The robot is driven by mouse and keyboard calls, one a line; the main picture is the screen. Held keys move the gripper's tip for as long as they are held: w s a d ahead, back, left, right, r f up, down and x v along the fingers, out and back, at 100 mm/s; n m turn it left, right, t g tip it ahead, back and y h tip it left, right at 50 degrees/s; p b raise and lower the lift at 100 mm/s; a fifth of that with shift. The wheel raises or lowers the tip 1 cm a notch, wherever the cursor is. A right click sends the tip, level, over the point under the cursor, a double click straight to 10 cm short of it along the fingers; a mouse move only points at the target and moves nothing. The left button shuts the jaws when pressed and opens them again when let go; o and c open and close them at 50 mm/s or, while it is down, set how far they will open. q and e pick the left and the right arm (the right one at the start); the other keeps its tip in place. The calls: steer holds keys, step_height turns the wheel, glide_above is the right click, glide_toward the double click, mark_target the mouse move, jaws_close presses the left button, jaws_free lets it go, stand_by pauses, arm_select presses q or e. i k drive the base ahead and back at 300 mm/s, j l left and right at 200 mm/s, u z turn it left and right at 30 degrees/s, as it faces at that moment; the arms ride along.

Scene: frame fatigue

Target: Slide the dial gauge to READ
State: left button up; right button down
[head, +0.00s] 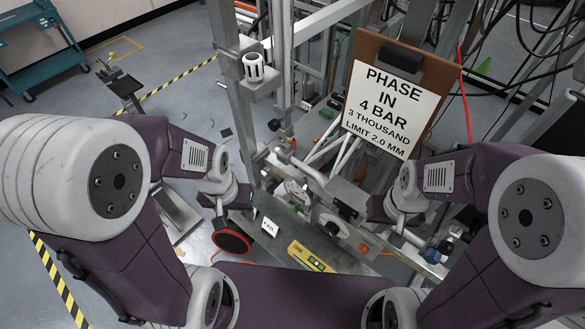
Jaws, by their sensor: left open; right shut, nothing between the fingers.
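My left gripper (238,203) is open, left of the rig and apart from the dial. My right gripper (397,232) is shut and empty, right of the dial. Its fingertips are small and partly lost against the dark parts behind.
A clipboard sign (391,108) reads "PHASE IN 4 BAR, 3 THOUSAND, LIMIT 2.0 MM". A steel post (236,110) rises between my arms. A yellow block (310,257) lies at the front of the bench. A red-rimmed black disc (232,242) is below my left gripper.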

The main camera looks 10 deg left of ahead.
mark_target(301, 195)
steer(key=k+j+z, duration=0.2)
steer(key=j+z, duration=0.15)
steer(key=k+j+z, duration=0.5)
steer(key=z, duration=0.2)
steer(key=j, duration=0.1)
